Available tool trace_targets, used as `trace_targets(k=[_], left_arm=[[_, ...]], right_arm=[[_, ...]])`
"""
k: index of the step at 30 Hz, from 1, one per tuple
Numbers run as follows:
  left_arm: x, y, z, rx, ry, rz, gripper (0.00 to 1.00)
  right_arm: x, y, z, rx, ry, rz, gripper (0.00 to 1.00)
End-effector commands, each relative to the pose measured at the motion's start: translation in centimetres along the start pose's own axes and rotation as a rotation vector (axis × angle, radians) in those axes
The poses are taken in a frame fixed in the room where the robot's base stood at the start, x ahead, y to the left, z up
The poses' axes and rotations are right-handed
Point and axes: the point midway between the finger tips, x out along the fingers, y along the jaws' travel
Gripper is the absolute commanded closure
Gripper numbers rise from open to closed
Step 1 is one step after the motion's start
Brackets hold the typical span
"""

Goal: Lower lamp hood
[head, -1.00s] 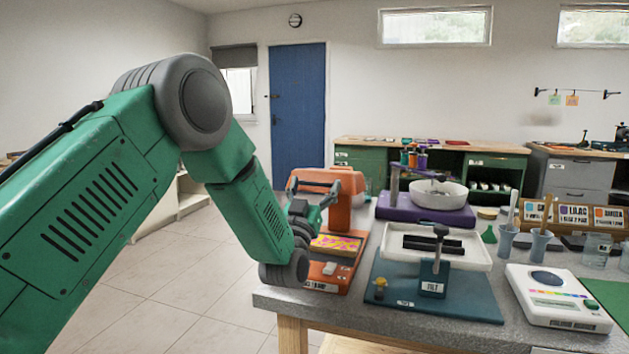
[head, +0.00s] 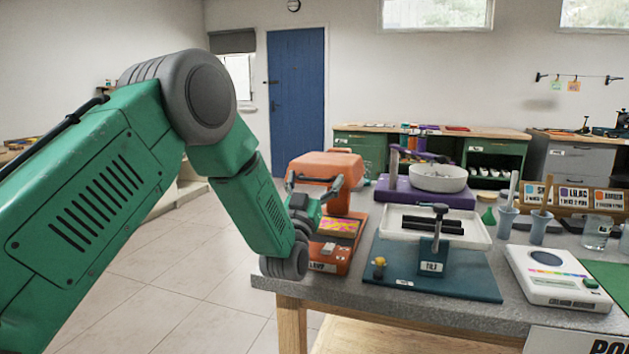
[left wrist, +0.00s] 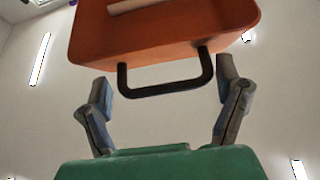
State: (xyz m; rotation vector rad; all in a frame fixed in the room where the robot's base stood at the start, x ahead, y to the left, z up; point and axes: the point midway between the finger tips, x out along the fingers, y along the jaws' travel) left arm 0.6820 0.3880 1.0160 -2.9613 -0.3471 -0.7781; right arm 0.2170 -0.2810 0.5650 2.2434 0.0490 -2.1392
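The lamp hood (head: 325,165) is an orange block at the top of an orange post (head: 340,203), raised above an orange base (head: 342,256) at the table's left corner. In the left wrist view the hood (left wrist: 165,38) fills the top, with a dark U-shaped handle (left wrist: 167,88) on its near side. My left gripper (head: 316,188) is at the hood's front, partly hidden by its own arm. Its two fingers (left wrist: 165,95) are spread wide, one each side of the handle, with clear gaps. My right gripper is not in view.
A colourful sheet (head: 338,228) lies on the lamp's base. To the right are a teal stand with a white tray (head: 470,222), a purple stand with a white bowl (head: 438,178) and a white scale (head: 556,277). Open floor (head: 150,275) lies left of the table.

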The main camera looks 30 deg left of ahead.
Motion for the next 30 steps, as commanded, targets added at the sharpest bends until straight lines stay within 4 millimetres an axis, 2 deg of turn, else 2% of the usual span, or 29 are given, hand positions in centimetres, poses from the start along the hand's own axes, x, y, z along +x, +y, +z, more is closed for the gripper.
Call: trace_targets(k=[5, 8, 21, 25, 30], left_arm=[[-0.2, -0.1, -0.2, 0.0, 0.003, -0.001, 0.15], [-1.1, -0.1, -0.1, 0.0, 0.001, -0.001, 0.15], [-9.7, 0.0, 0.4, 0.0, -0.005, 0.0, 0.15], [-11.2, 0.0, 0.4, 0.0, -0.004, 0.0, 0.15], [-11.9, 0.0, 0.4, 0.0, -0.003, 0.0, 0.15]], right_arm=[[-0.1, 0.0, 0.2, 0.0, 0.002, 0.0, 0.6], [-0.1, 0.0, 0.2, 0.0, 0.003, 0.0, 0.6], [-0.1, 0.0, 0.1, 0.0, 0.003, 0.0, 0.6], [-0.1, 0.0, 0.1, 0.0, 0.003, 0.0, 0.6], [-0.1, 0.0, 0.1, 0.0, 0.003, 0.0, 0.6]])
